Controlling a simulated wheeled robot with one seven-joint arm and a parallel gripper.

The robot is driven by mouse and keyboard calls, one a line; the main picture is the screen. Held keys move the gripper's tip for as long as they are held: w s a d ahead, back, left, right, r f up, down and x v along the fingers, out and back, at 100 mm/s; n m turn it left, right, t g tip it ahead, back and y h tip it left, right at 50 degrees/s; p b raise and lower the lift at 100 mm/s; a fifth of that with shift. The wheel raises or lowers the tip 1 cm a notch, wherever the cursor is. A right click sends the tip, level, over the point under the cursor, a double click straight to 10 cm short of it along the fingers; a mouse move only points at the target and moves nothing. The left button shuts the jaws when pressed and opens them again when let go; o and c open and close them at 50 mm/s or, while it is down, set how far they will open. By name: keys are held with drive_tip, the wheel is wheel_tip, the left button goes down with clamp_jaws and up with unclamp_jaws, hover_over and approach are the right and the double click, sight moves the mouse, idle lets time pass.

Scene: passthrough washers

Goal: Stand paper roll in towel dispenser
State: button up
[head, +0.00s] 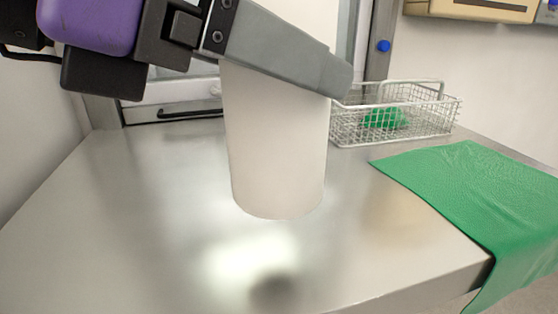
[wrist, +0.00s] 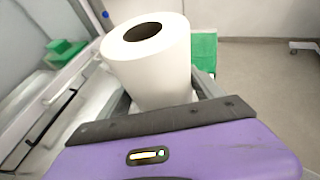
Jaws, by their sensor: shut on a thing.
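The white paper roll (head: 277,150) is upright, slightly tilted, in front of me over the steel counter. My gripper (head: 335,80) is shut on it around its upper part, with one grey finger across its near side. In the head view the roll's lower end shows above a blurred reflection, so it appears held off the counter. In the wrist view the roll (wrist: 147,58) stands between the fingers, and its dark core hole faces up. I cannot make out the towel dispenser for sure in either view.
A wire basket (head: 393,128) with a green item in it stands at the back right of the counter (head: 130,240). A green cloth (head: 470,190) hangs over the right edge. A beige wall unit (head: 475,8) is at the top right. The counter's left and front are clear.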

sight(272, 153)
drive_tip(key=shift+f, duration=3.65)
drive_tip(key=shift+b, duration=0.3)
drive_tip(key=shift+f+b, duration=0.3)
drive_tip(key=o, duration=1.8)
drive_tip(key=shift+r, duration=0.1)
drive_tip(key=shift+r+p, duration=0.15)
drive_tip(key=shift+p, duration=0.5)
